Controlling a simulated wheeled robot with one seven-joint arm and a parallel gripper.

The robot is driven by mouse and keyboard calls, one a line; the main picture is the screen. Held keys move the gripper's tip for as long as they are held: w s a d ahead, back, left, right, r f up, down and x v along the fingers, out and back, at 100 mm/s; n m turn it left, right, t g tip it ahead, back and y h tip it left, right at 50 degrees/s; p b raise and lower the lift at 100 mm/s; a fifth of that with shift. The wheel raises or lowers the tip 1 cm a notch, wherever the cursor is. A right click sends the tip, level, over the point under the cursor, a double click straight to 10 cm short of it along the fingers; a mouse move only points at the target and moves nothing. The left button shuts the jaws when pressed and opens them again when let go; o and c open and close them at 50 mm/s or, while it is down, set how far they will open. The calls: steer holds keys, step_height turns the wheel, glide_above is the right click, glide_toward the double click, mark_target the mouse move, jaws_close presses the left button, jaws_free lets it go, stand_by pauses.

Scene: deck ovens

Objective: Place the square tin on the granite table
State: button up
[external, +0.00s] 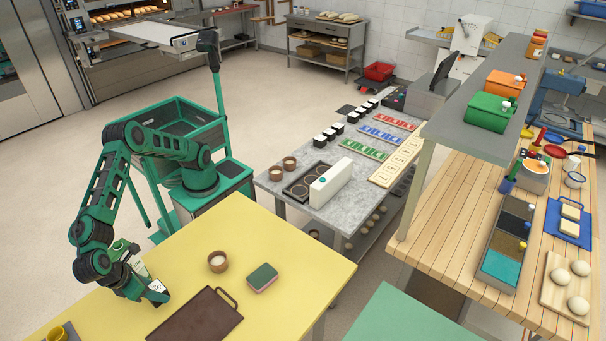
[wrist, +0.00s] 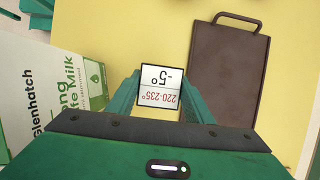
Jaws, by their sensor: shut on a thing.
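My gripper (external: 152,294) is low over the near left part of the yellow table (external: 300,240). The granite table (external: 345,205) is grey and stands beyond the yellow table, to the right of my base.
A milk carton (wrist: 45,100) stands close to the left of my gripper. A brown board (external: 205,315), a small bowl (external: 217,261) and a sponge (external: 262,278) are on the yellow table. The granite table holds a white box (external: 330,183), a dark tray, two brown cups and several black-and-white blocks.

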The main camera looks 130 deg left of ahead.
steer(key=w+a+r, duration=0.1)
steer(key=a+r, duration=0.5)
steer(key=a, duration=0.5)
steer(key=shift+w+a+r, duration=0.25)
steer(key=shift+a+r, duration=0.05)
steer(key=shift+r, duration=0.05)
